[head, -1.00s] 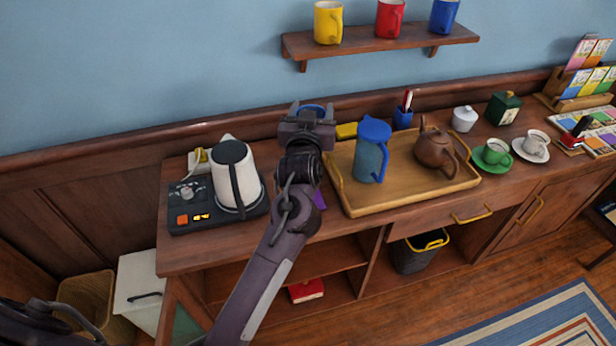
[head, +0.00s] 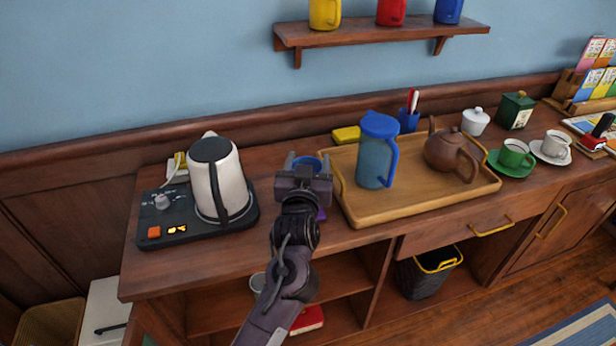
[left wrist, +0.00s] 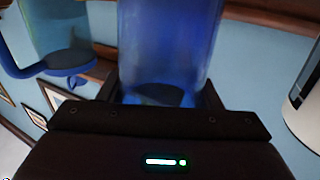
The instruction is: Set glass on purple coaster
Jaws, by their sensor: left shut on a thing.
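My left gripper (head: 304,172) is shut on a blue glass (left wrist: 170,45). In the head view only the glass's blue rim (head: 308,161) shows past the jaws; the gripper hides the rest. The purple coaster (head: 321,214) is mostly hidden behind my gripper and wrist; a small purple bit shows just right of them, on the cabinet top left of the tray. Whether the glass touches anything below cannot be told. My right gripper is not in view.
A white kettle (head: 217,182) on a dark base stands to the left. A wooden tray (head: 410,208) with a blue-lidded pitcher (head: 376,160) and a brown teapot (head: 448,152) is close on the right. A yellow block (head: 346,134) lies behind.

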